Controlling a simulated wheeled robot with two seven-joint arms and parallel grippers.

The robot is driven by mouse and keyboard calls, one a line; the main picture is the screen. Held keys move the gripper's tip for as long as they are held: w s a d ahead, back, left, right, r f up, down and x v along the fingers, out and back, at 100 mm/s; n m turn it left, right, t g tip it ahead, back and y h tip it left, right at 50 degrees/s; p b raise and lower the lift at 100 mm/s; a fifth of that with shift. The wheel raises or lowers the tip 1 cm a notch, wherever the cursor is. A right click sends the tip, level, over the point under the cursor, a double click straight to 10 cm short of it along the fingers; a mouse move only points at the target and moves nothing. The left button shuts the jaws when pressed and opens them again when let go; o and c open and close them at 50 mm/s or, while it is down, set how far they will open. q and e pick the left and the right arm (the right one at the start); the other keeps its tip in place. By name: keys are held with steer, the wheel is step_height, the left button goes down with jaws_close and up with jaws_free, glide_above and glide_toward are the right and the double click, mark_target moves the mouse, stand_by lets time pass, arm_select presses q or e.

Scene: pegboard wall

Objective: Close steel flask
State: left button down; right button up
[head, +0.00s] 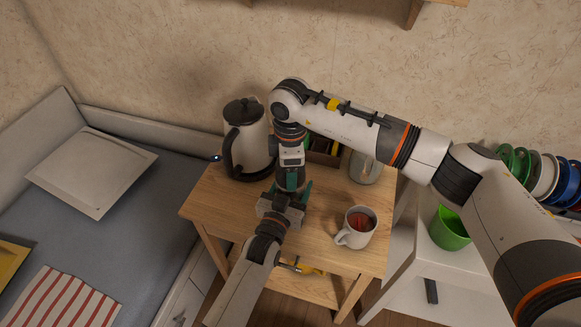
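My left gripper (290,190) comes up from the bottom of the head view over the wooden table, its teal fingers on either side of a dark, narrow shape. My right gripper (291,158) points down from above and meets my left gripper there. The two overlap, so I cannot tell whether the dark shape is the steel flask or part of my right gripper. The flask and its lid are not clearly visible. Whether either gripper is shut on something cannot be told.
The wooden table (215,200) holds a kettle (252,145) at back left and a white mug (358,230) at right. A shiny grey container (366,168) is partly behind my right arm. A green cup (449,230) stands on the white side table (425,255). A bed lies left.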

steer(key=m, duration=0.3)
steer(key=o, duration=1.1)
steer(key=shift+r, duration=0.15)
steer(key=shift+r, duration=2.15)
steer(key=shift+c, duration=0.4)
